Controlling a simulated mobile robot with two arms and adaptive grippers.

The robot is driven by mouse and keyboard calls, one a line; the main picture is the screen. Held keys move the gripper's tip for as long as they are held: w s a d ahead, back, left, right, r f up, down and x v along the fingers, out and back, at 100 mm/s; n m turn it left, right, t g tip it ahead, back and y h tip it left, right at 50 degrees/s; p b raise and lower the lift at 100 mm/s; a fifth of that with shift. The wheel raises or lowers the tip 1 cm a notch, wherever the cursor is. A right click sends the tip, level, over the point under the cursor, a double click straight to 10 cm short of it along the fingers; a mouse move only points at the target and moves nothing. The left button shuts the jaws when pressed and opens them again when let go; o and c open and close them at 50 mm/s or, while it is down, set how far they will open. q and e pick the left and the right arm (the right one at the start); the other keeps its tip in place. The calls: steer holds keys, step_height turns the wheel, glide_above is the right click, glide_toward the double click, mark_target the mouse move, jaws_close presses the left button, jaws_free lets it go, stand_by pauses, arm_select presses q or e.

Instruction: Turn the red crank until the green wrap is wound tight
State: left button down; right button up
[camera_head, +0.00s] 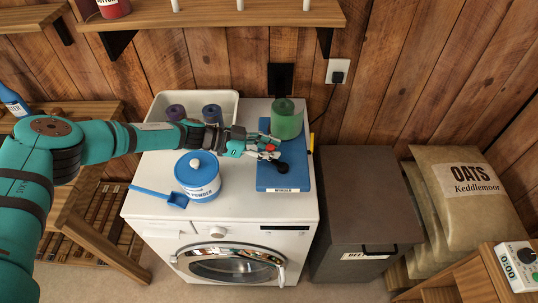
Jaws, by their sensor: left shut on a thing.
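The blue winder board (301,172) lies on top of the white washing machine. The green wrap (286,119) stands upright as a roll at its back end. A small red knob of the crank (270,147) shows at the fingertips of my left gripper (268,150), which is shut on it. The gripper reaches in from the left over the board's left edge and hides most of the crank. A black knob (282,168) sits on the board in front of the gripper. I cannot tell how tight the wrap is. My right gripper is not in view.
A blue-lidded powder tub (198,184) and a blue scoop (172,199) are in front of my left arm. A white bin (161,103) with purple rolls stands behind it. A brown feed bin (368,205) is right of the white washing machine (230,216).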

arm_select(q)
steer(key=shift+w+r, duration=0.1)
steer(key=shift+w, duration=0.05)
stand_by(0.4)
steer(key=c, duration=1.1)
jaws_free()
steer(key=v, duration=1.2)
steer(key=shift+w, duration=0.1)
